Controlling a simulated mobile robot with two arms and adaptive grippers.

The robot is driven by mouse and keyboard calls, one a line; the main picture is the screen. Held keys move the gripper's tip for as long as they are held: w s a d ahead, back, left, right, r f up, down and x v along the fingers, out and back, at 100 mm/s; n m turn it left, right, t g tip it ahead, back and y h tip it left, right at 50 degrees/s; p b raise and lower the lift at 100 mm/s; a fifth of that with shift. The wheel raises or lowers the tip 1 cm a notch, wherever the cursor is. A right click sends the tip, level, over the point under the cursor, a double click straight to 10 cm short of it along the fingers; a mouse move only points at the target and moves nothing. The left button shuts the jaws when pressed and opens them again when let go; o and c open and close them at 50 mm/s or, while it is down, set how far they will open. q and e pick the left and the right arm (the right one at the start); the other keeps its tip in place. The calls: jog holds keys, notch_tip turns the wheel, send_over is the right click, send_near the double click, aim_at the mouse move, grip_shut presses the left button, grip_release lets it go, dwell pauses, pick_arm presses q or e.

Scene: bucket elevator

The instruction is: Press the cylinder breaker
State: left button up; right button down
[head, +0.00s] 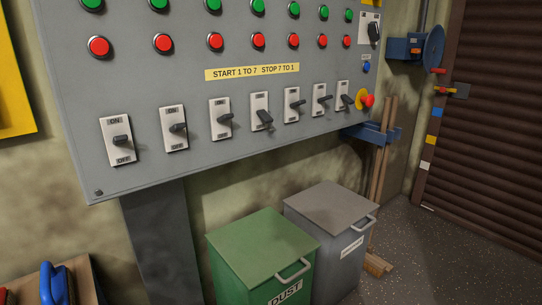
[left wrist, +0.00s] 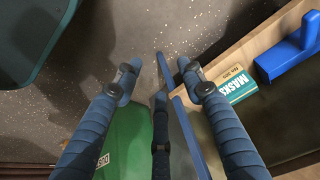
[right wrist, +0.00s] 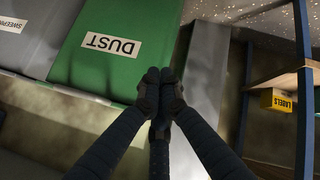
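A grey control panel (head: 160,75) fills the upper part of the head view. A row of several breaker switches with dark levers and ON/OFF plates runs along its lower part, from the leftmost breaker (head: 121,141) to the rightmost breaker (head: 345,97). No readable label shows which is the cylinder breaker. The fourth lever (head: 264,117) points lower than its neighbours. Neither gripper shows in the head view. My left gripper (left wrist: 158,75) is open and empty in the left wrist view. My right gripper (right wrist: 160,78) has its fingertips together with nothing visible between them.
Green buttons (head: 257,6) and red buttons (head: 215,41) sit above the breakers. A red emergency knob (head: 367,100) is at the panel's right. A green dust bin (head: 255,243) and a grey bin (head: 330,215) stand below. A yellow labels box (right wrist: 277,100) sits on a shelf.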

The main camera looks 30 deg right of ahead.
aim_at(265, 116)
jog(key=w+d+r+n+t+h, duration=0.1)
jog(key=w+d+r+n+t, duration=0.45)
jog(key=w+r, duration=0.35)
jog(key=w+d+r+n+t+h, duration=0.1)
jog(key=w+d+r+n+t, duration=0.3)
jog(key=w+d+r+n, duration=0.45)
pick_arm(q)
jog(key=w+d+r+t, duration=0.2)
jog(key=w+r+t, duration=0.1)
jog(key=w+r, duration=0.3)
jog(key=shift+w+t+h+b, duration=0.25)
jog(key=shift+t+h+b, duration=0.05)
jog(key=shift+h+b, duration=0.15)
pick_arm(e)
notch_tip(265, 116, up, 18)
jog(key=n+t+y, duration=0.6)
jog(key=n+t, duration=0.1)
jog(key=n, duration=0.8)
jog(key=shift+w+d+r, duration=0.15)
jog(key=shift+d, duration=0.15)
pick_arm(q)
jog(key=shift+r, duration=0.1)
